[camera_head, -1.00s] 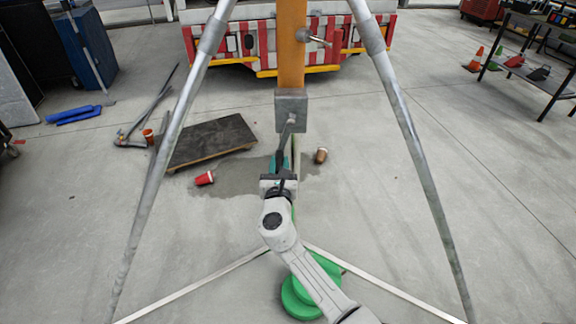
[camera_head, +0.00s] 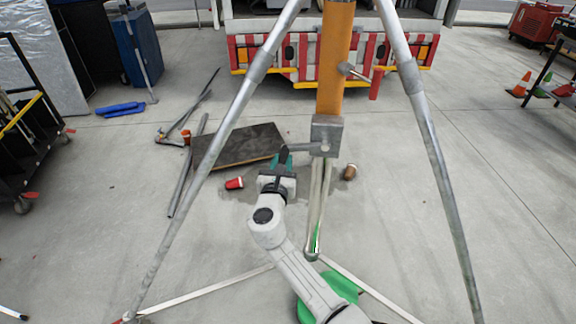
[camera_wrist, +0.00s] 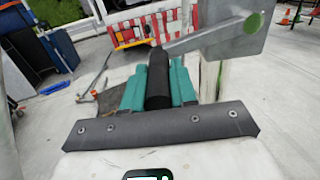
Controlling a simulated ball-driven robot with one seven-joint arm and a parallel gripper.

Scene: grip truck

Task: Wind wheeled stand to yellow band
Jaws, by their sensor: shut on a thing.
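The stand has an orange column (camera_head: 335,60) and splayed grey legs (camera_head: 432,150). A grey crank box (camera_head: 326,136) is fixed on the column, and it also shows in the wrist view (camera_wrist: 232,28). The crank arm (camera_head: 304,148) points left from the box, roughly level. Its black handle (camera_wrist: 158,80) stands between the teal fingers of my gripper (camera_wrist: 158,88), which is shut on it. In the head view my gripper (camera_head: 280,166) is left of and slightly below the box. I see no yellow band on the column, whose top is out of frame.
A dark board (camera_head: 238,147), a red cup (camera_head: 234,183), a brown cup (camera_head: 349,172) and metal poles (camera_head: 188,165) lie on the floor. A red-and-white striped vehicle (camera_head: 270,58) stands behind. A black cart (camera_head: 25,130) is at left. Floor at right is mostly clear.

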